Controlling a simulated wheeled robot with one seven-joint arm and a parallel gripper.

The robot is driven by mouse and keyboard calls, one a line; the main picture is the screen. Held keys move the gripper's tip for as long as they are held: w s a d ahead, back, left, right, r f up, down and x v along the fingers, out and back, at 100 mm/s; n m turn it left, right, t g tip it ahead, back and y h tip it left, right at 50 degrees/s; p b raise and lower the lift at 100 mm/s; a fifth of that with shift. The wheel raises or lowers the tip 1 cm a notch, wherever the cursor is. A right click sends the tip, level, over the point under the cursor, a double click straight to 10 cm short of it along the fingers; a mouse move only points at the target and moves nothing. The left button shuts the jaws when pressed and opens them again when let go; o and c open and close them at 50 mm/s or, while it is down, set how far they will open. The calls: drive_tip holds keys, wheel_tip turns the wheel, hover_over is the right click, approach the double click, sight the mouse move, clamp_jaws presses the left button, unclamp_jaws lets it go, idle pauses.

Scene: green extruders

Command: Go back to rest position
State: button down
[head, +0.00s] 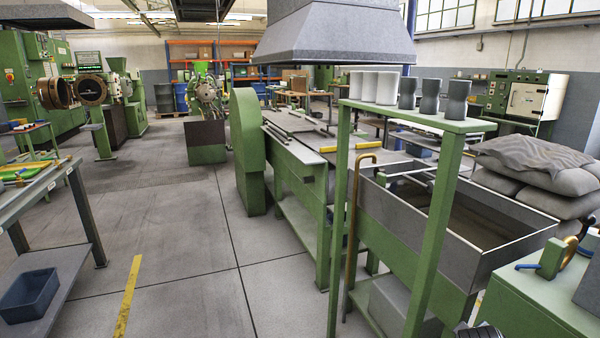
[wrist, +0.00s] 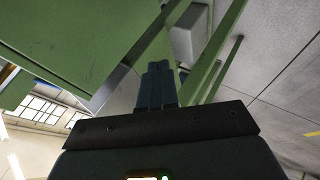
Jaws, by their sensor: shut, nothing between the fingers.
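My gripper (wrist: 158,85) shows in the wrist view, its two dark fingers together and nothing between them. It points towards green framework, with a green panel (wrist: 70,40) at upper left and green legs (wrist: 215,55) beyond the fingertips. The wrist view is tilted, with windows at lower left and floor at right. In the head view the gripper's fingers cannot be made out. A dark ridged part, probably of my arm, shows at the bottom edge right of centre.
A green stand (head: 425,117) with grey and white cups rises beside a metal trough (head: 420,215). A green bench (head: 535,300) is close at lower right. A workbench (head: 45,200) with a blue bin (head: 28,295) is at left. The floor (head: 180,230) between is clear.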

drive_tip(key=s+a+f+t+y, duration=0.1)
drive_tip(key=s+a+f, duration=0.25)
drive_tip(key=s, duration=0.45)
drive_tip(key=s+a+f+t+y, duration=0.1)
drive_tip(key=s+a+f, duration=0.2)
drive_tip(key=s+a, duration=0.35)
drive_tip(key=s+a+r+m+t+y, duration=0.1)
drive_tip(key=s+a+r+t+y, duration=0.15)
drive_tip(key=s, duration=1.25)
drive_tip(key=s+a+r+m+t, duration=0.1)
drive_tip(key=s+a+r, duration=0.1)
drive_tip(key=s+r, duration=0.7)
drive_tip(key=s+a+r+m+t+y, duration=0.1)
drive_tip(key=s+a+r+m+t, duration=0.1)
drive_tip(key=s+r, duration=0.8)
wheel_tip(320, 180, up, 2)
drive_tip(key=shift+a+r+m, duration=0.2)
drive_tip(key=shift+a+m, duration=0.1)
drive_tip(key=shift+a, duration=0.1)
drive_tip(key=shift+s, duration=0.15)
